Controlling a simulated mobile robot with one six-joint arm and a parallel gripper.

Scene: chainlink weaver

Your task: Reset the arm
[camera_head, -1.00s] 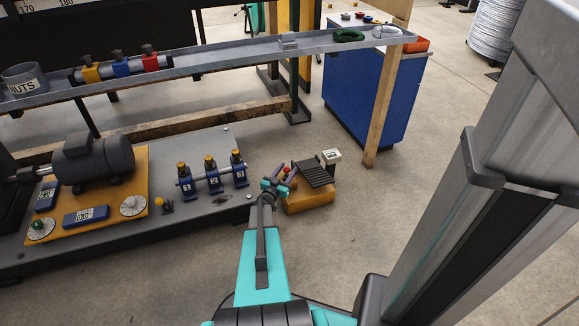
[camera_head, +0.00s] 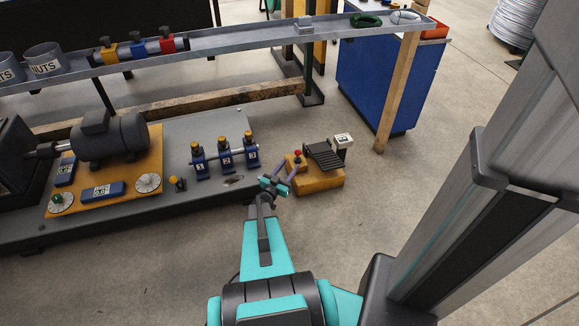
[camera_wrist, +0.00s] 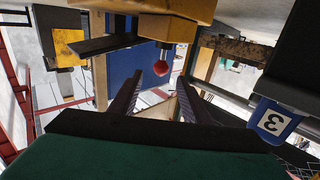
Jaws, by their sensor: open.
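My teal arm extends from the bottom of the head view. My gripper (camera_head: 278,184) is at its far end, its purple fingers spread apart with nothing seen between them. It is just left of and in front of the yellow block (camera_head: 318,181), beside the red knob (camera_head: 297,153). In the wrist view my gripper (camera_wrist: 171,78) shows two ribbed fingers with a gap. The red knob (camera_wrist: 162,55) is beyond the fingertips; I cannot tell whether it touches them.
A bench plate (camera_head: 100,219) with a motor (camera_head: 108,139) and blue numbered posts (camera_head: 225,153) lies left of my gripper. A long grey rail tray (camera_head: 240,42) crosses behind on a wooden post (camera_head: 397,90). A blue cabinet (camera_head: 388,88) stands behind.

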